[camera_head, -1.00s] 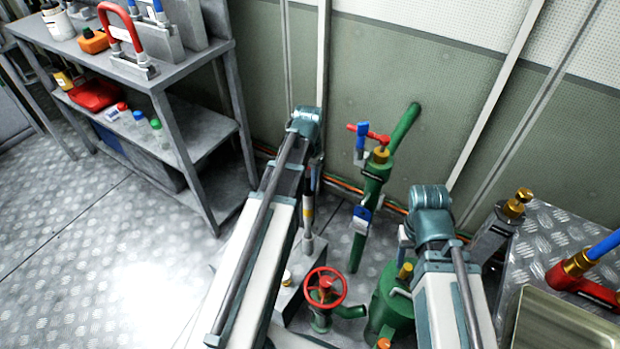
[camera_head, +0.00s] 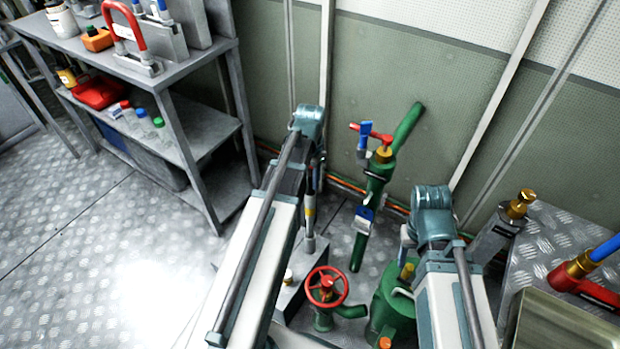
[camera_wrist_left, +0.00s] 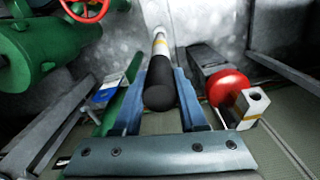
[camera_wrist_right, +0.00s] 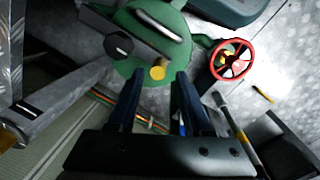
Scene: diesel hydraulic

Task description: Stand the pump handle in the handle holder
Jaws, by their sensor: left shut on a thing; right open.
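The pump handle (camera_head: 309,222) is a slim rod with a black grip, a yellow band and a silver lower end. My left gripper (camera_wrist_left: 161,75) is shut on its black grip, which also shows in the left wrist view (camera_wrist_left: 160,95). A pale block with a hole (camera_wrist_left: 254,101) may be the handle holder; I cannot be sure. My right gripper (camera_wrist_right: 158,78) is open and empty, in front of the green pump body (camera_wrist_right: 145,35).
A red handwheel (camera_head: 325,288) stands beside the green pump. A green pipe with a blue-and-red valve (camera_head: 378,170) rises near the wall. A grey shelf (camera_head: 195,140) stands left, and a metal bench (camera_head: 560,240) right. Open floor lies on the left.

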